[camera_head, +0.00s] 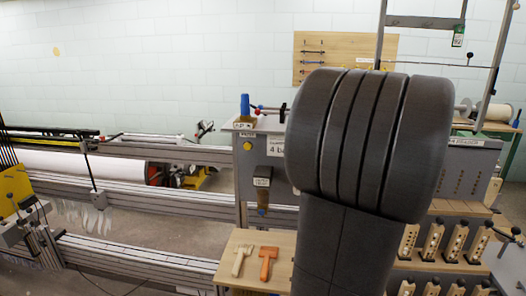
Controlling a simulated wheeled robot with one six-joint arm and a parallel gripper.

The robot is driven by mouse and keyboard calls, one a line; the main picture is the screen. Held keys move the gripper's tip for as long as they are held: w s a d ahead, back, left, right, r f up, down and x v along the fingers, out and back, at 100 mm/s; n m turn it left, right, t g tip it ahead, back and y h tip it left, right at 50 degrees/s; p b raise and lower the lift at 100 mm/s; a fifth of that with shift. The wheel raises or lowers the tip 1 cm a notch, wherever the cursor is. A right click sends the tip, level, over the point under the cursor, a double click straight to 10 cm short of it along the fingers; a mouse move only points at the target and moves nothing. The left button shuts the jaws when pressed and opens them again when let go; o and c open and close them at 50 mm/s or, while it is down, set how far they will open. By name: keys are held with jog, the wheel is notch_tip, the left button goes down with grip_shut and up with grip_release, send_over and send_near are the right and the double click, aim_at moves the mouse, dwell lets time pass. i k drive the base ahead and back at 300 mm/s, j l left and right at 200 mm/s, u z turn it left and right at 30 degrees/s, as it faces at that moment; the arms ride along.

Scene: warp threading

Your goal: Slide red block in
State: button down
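I cannot make out a red block for certain. A small red and black part (155,174) sits at the right end of a long white roller, left of centre. An orange-red tool-like piece (267,263) lies on a small wooden shelf (237,275) at the lower middle, beside a pale wooden piece of similar shape (241,260). A thick dark grey link of my arm fills the centre right and hides what is behind it. My gripper is not in view.
A long metal frame with the white roller (80,164) runs across the left. A grey labelled cabinet (275,150) stands behind my arm. Wooden racks (435,240) with several holders stand at right. A tool board (320,55) hangs on the white block wall.

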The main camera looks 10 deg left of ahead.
aim_at(102, 138)
jog(key=j+z, duration=0.1)
jog(key=j, duration=0.4)
jog(key=j+z, duration=0.1)
jog(key=j, duration=0.4)
jog(key=k+j+z, duration=0.1)
jog(key=j, duration=0.35)
jog(key=k+j+z, duration=0.15)
jog(key=j, duration=0.35)
jog(key=j+z, duration=0.1)
jog(key=j, duration=0.35)
jog(key=i+j+z, duration=0.1)
jog(key=j+z, duration=0.3)
jog(key=j, duration=0.15)
jog(key=j+z, duration=0.45)
jog(key=j, duration=0.15)
jog(key=j+z, duration=0.4)
jog(key=j, duration=0.2)
jog(key=j+u, duration=0.2)
jog(key=j, duration=0.3)
jog(key=i+j+u, duration=0.15)
jog(key=j, duration=0.3)
jog(key=j+u, duration=0.15)
jog(key=u, duration=0.35)
jog(key=j+u, duration=0.1)
jog(key=u, duration=0.35)
jog(key=i+j+u, duration=0.1)
jog(key=u, duration=0.4)
jog(key=j+u, duration=0.1)
jog(key=u, duration=0.35)
jog(key=i, duration=0.05)
